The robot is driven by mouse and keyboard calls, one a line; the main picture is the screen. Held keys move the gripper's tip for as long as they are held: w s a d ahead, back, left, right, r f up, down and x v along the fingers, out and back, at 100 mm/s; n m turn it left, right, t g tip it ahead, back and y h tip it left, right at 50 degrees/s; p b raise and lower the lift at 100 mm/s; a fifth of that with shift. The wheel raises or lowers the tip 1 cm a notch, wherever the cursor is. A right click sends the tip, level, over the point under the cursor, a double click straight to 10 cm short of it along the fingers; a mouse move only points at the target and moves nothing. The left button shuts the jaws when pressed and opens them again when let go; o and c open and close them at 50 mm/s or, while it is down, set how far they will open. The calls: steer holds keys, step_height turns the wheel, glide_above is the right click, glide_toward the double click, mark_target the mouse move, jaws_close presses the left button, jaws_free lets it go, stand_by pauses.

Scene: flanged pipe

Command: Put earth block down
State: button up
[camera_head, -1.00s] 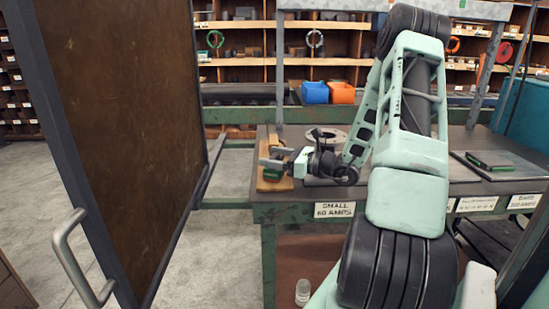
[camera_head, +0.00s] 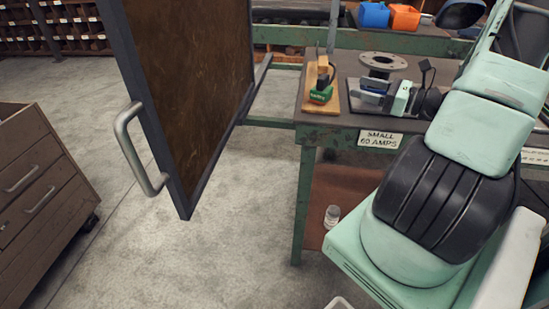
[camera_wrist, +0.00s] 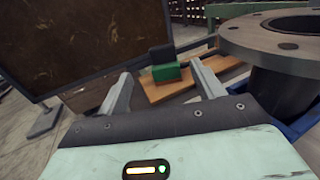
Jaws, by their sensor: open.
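The earth block (camera_head: 321,94), a small green block with a dark upper part, rests on a wooden board (camera_head: 314,107) at the left end of the workbench. My gripper (camera_head: 361,92) is open and empty, just right of the block and apart from it in the head view. In the wrist view the green block (camera_wrist: 166,72) stands beyond and between my open fingertips (camera_wrist: 165,80), on the wooden board.
A flanged pipe (camera_wrist: 272,34) stands close on the right in the wrist view; its flange (camera_head: 383,61) shows behind my gripper. A brown panel door (camera_head: 190,70) stands left of the bench. A drawer cabinet (camera_head: 35,190) is at the far left.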

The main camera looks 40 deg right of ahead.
steer(key=w+a+n+g+y, duration=0.1)
steer(key=a+n, duration=0.1)
steer(key=a, duration=0.1)
steer(key=w+a+n+g+y, duration=0.1)
steer(key=w+a+g+y, duration=0.1)
steer(key=a, duration=0.2)
steer(key=w+a+n+g+y, duration=0.1)
steer(key=a+n+y, duration=0.1)
steer(key=a, duration=0.1)
steer(key=shift+w+a+r+n+g, duration=0.2)
steer(key=shift+a+r+n+g, duration=0.1)
steer(key=shift+a+g, duration=0.1)
steer(key=s+a+f+n+g, duration=0.1)
steer(key=s+a+n+g, duration=0.1)
steer(key=a+n+g, duration=0.7)
steer(key=s+a+f+n+g, duration=0.15)
steer(key=a+n+g, duration=0.35)
steer(key=a, duration=0.9)
steer(key=s+a+r+n+t+h, duration=0.1)
steer(key=s+a+n+h, duration=0.9)
steer(key=n, duration=1)
steer(key=s+a, duration=0.1)
steer(key=a, duration=0.2)
steer(key=shift+s+r+t, duration=0.25)
steer(key=shift+s+t, duration=0.05)
steer(key=shift+s, duration=0.05)
steer(key=shift+a, duration=0.1)
